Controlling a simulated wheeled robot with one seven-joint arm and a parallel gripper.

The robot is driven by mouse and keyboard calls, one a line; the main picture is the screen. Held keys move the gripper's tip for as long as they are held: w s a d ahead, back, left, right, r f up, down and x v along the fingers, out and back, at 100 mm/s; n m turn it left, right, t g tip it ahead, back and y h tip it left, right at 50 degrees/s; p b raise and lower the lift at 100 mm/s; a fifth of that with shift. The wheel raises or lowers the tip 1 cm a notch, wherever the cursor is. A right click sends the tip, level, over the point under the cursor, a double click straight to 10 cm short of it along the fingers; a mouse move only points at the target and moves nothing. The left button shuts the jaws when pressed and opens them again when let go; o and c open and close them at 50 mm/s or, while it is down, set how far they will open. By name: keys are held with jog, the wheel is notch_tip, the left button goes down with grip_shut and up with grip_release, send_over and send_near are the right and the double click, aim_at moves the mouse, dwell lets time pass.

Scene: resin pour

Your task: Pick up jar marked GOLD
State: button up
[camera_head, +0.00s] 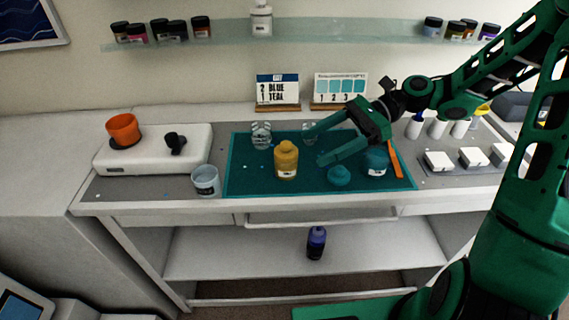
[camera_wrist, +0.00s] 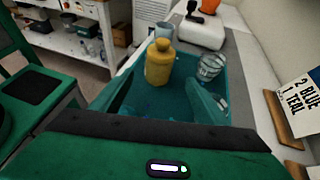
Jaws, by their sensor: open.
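A gold-yellow jar (camera_head: 286,162) with a yellow cap and a pale label stands upright on the teal mat (camera_head: 240,176). The label is too small to read. My gripper (camera_head: 312,148) is open, its fingers pointing left toward the jar from the right. In the wrist view, the yellow jar (camera_wrist: 159,64) stands beyond and between the open fingers of my gripper (camera_wrist: 158,94), with nothing held. The jar appears apart from the fingers.
A clear cup (camera_head: 261,136) stands behind the jar, and a pale cup (camera_head: 205,181) to its left. A teal jar (camera_head: 376,161), a teal lid-like piece (camera_head: 339,177) and an orange stick (camera_head: 396,158) lie to the right. Signs reading BLUE, TEAL (camera_head: 277,90) stand behind.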

aim_at(274, 170)
jog(key=x, duration=1)
jog(key=shift+s+f, duration=0.1)
jog(key=shift+f, duration=0.15)
jog(key=shift+d, duration=0.1)
jog(key=shift+c, duration=0.6)
jog(key=c, duration=1.3)
jog(key=shift+o, duration=0.2)
jog(key=shift+r, duration=0.1)
